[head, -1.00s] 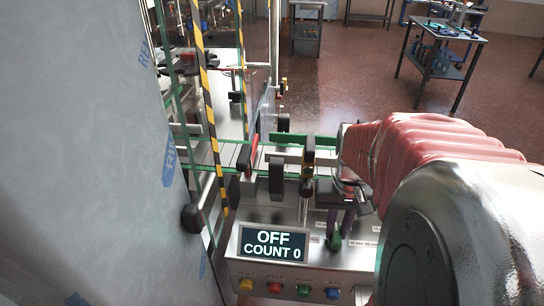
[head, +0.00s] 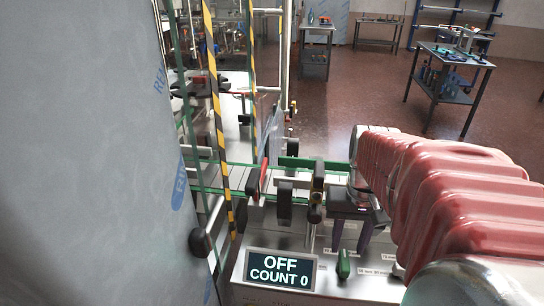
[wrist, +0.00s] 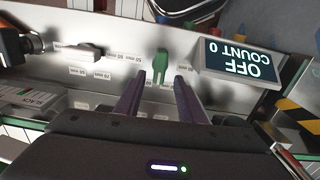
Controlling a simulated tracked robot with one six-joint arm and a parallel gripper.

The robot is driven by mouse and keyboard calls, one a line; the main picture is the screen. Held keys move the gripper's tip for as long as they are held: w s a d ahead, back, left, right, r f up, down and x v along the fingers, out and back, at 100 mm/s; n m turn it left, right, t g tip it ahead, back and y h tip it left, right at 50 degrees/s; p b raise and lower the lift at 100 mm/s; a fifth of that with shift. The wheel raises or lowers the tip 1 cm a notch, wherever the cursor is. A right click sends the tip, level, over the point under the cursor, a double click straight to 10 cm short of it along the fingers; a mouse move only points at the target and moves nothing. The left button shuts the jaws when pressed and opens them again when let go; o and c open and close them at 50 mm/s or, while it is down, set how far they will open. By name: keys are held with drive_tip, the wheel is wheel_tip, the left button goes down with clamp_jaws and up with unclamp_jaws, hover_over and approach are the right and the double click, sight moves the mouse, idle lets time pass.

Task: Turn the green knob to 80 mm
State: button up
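The green knob (head: 344,265) stands on the sloping metal panel, right of the display (head: 280,270). In the wrist view the green knob (wrist: 160,62) is an upright bar, its narrower end toward my gripper. Small mm labels lie around it; I cannot read which one it points at. My gripper (wrist: 158,84) is open, its two purple fingers spread with the knob's near end in line with the gap. In the head view my gripper (head: 348,250) is just above and behind the knob. Nothing is held, and I cannot tell whether a finger touches the knob.
The display reads OFF, COUNT 0. A pale knob (wrist: 85,51) with its own labels sits left of the green one in the wrist view. Guide rails and black rollers (head: 285,204) stand behind the panel. A wrapped wall-like surface (head: 90,150) fills the left side.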

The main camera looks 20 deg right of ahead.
sight(344, 257)
wheel_tip(344, 257, up, 9)
idle(0.3)
drive_tip(key=shift+f, duration=0.15)
